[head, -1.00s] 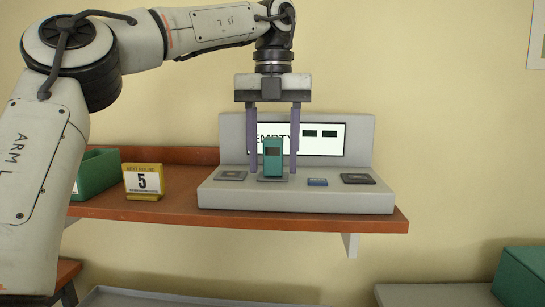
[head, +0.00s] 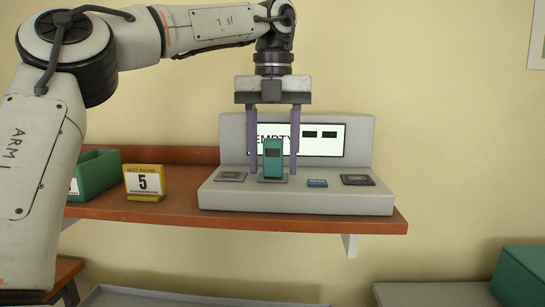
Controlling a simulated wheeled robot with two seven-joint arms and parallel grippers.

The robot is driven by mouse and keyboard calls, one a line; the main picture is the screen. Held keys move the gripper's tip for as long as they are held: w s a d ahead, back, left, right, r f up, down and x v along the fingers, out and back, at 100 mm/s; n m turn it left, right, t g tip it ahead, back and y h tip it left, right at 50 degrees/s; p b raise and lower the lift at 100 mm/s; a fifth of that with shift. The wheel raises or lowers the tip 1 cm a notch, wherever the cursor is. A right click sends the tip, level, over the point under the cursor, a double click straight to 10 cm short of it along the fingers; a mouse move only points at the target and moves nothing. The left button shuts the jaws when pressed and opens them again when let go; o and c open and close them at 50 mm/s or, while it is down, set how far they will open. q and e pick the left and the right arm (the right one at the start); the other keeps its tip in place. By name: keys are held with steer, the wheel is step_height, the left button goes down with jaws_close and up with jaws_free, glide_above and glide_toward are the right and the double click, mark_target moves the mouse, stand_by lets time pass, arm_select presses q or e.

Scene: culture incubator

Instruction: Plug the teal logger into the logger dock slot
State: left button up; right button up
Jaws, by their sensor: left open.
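The teal logger (head: 272,160) stands upright on a grey slot plate of the white logger dock (head: 330,200). Whether it is fully seated in the slot I cannot tell. My left gripper (head: 272,173) points straight down over the dock, its two purple fingers on either side of the logger. The fingers are open, with a gap visible on both sides of the logger. The dock's screen (head: 328,140) reads "EMPTY" with dark blocks beside it, partly hidden by a finger and the logger. My right gripper is not in view.
The dock sits on a wooden shelf (head: 150,211). The dock top also holds a small blue piece (head: 317,183) and dark plates (head: 357,180). A green box (head: 525,272) is at lower right.

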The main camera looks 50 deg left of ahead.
mark_target(273, 139)
arm_select(q)
steer(key=shift+c, duration=0.4)
jaws_close()
steer(key=shift+r+p, duration=0.65)
steer(key=shift+r, duration=2.35)
